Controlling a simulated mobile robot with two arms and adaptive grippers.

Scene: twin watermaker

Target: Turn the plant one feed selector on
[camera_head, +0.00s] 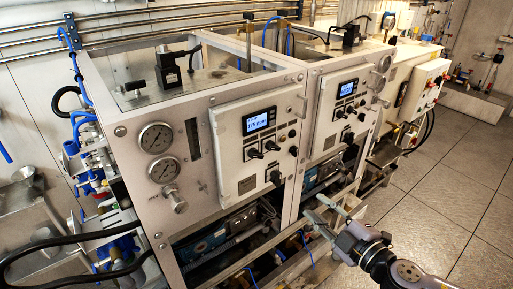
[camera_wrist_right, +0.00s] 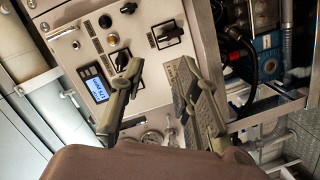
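The plant one panel (camera_head: 251,143) is on the near left cabinet in the head view, with a lit display (camera_head: 258,121). Two dark selector knobs (camera_head: 271,147) sit below the display, and another dark knob (camera_head: 276,177) sits lower. Which one is the feed selector is not readable. My right gripper (camera_head: 322,210) is open and empty, out in front of the cabinets at the lower right. In the right wrist view its fingers (camera_wrist_right: 160,68) are spread before a sideways panel (camera_wrist_right: 150,70) with a display (camera_wrist_right: 97,88) and a labelled dark knob (camera_wrist_right: 168,35). My left gripper is not in view.
Two round gauges (camera_head: 155,137) are left of the panel. A second cabinet with a similar panel (camera_head: 343,108) stands to the right. Pumps (camera_head: 225,235) and piping fill the open lower bays. The tiled floor (camera_head: 450,190) at right is clear.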

